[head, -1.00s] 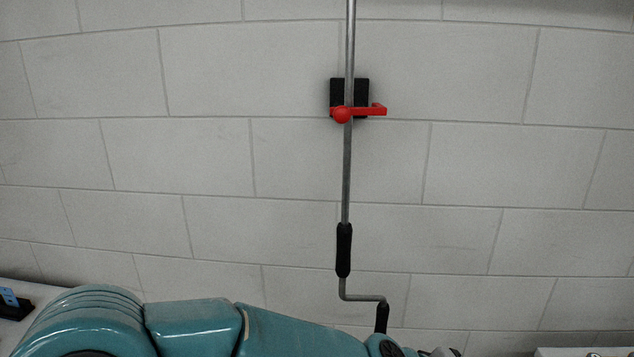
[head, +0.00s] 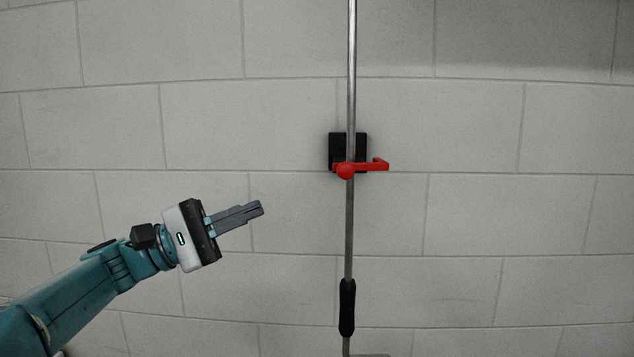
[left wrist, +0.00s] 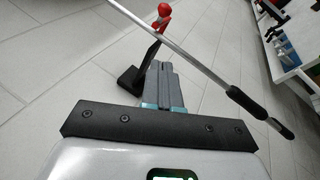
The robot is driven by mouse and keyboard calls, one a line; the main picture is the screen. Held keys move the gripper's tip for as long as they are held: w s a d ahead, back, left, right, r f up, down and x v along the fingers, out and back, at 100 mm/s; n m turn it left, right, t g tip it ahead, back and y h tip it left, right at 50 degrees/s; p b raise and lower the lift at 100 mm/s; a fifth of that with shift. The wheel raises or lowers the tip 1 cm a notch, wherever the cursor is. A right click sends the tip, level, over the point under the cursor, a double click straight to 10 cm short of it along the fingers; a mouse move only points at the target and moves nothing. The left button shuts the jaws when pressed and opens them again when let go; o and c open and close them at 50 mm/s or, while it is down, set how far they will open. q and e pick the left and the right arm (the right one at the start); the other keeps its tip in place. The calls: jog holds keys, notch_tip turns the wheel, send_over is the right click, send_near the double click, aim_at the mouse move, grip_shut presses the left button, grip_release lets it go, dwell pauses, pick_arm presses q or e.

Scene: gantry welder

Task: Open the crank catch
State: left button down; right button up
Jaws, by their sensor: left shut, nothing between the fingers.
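The red crank catch (head: 372,165) lies across the grey crank rod (head: 350,90) in the head view, with a round red knob at its left end and a hooked right end. It sits on a black wall plate (head: 335,147). The rod hangs upright behind it, with a black grip (head: 347,307) lower down. My left gripper (head: 260,208) is shut and empty, left of the catch and a little lower, apart from it. In the left wrist view the shut fingers (left wrist: 162,70) point toward the black plate and the red catch (left wrist: 162,14). My right gripper is not in view.
The pale block wall (head: 480,210) is bare around the catch. In the left wrist view the rod (left wrist: 185,52) slants across in front of the wall, and a white table (left wrist: 292,55) with several items stands at the right.

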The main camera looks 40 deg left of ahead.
pick_arm(q)
jog(key=w+d+r+n+t+y+b, duration=0.1)
jog(key=w+d+b, duration=0.3)
jog(key=d, duration=0.6)
jog(key=w+d+r+n+t+y+b, duration=0.2)
jog(key=w+d, duration=0.3)
jog(key=d, duration=0.6)
jog(key=shift+d+r+y+b, duration=0.2)
jog(key=shift+r+y+b, duration=0.65)
jog(key=shift+y+b, duration=0.05)
jog(key=shift+w, duration=0.1)
jog(key=shift+f, duration=0.1)
dwell(0.4)
